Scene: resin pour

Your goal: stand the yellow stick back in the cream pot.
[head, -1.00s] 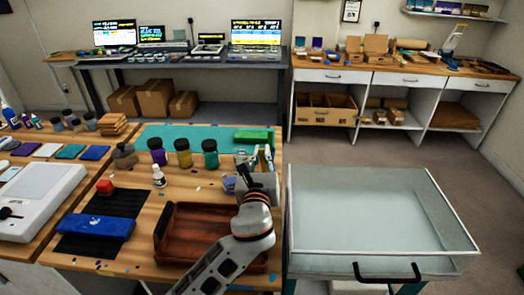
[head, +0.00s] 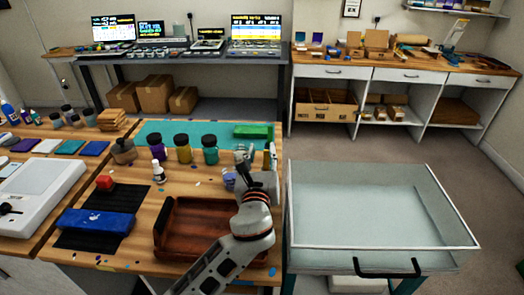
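My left gripper (head: 242,163) is above the right part of the workbench, beyond the wooden tray. I see it from behind, and its fingers look dark and small, so I cannot tell whether it is open or holds anything. Just right of it, a small pale upright shape (head: 270,158) stands at the bench's right edge, partly hidden by my wrist. It may be the cream pot, but it is too small to be sure. I cannot make out the yellow stick clearly. My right gripper is out of view.
A reddish wooden tray (head: 163,222) lies in front, beneath my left arm. Dark-lidded jars (head: 183,152) and a green block (head: 253,131) stand on or beside the teal mat (head: 222,130). A small white bottle (head: 158,173) stands nearer. A pale open-topped bin (head: 380,249) is right of the bench.

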